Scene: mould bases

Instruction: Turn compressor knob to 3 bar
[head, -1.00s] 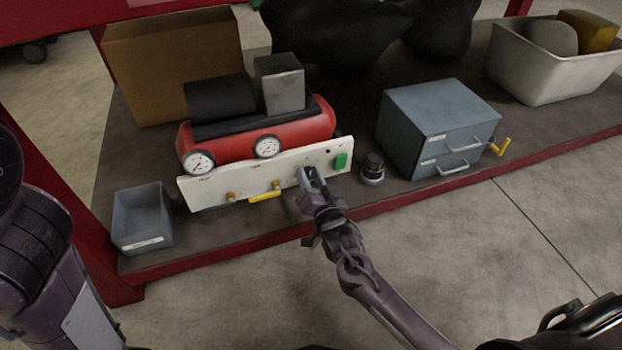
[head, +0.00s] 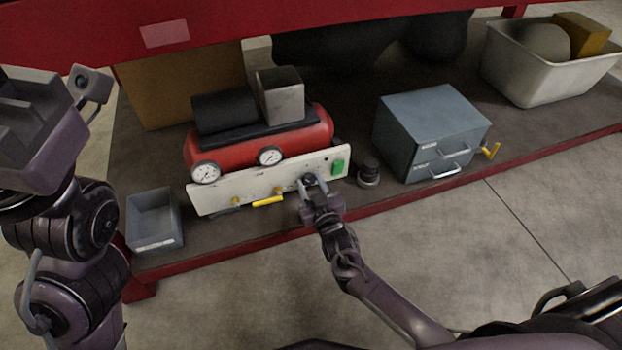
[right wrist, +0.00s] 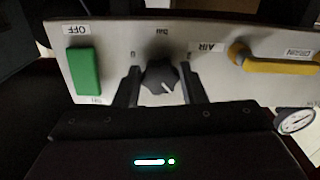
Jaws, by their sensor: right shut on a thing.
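The red compressor (head: 262,145) stands on the shelf with a pale front panel (head: 225,190). Its dark round knob (head: 309,179) sits on the panel left of the green switch (head: 338,166). My right gripper (head: 312,186) is at the knob, one finger on each side, shut on it. In the right wrist view the black knob (right wrist: 160,77) is between the fingers, its white pointer mark toward the lower right. Small scale marks surround it, too blurred to read surely. My left gripper (head: 40,120) is raised at the far left, its jaws unclear.
Two gauges (head: 206,172) and a yellow drain lever (head: 268,201) are on the compressor's front. A grey bin (head: 154,220) stands left, a small dark cylinder (head: 369,173) and a grey drawer cabinet (head: 430,130) right. The red shelf edge (head: 400,202) runs below.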

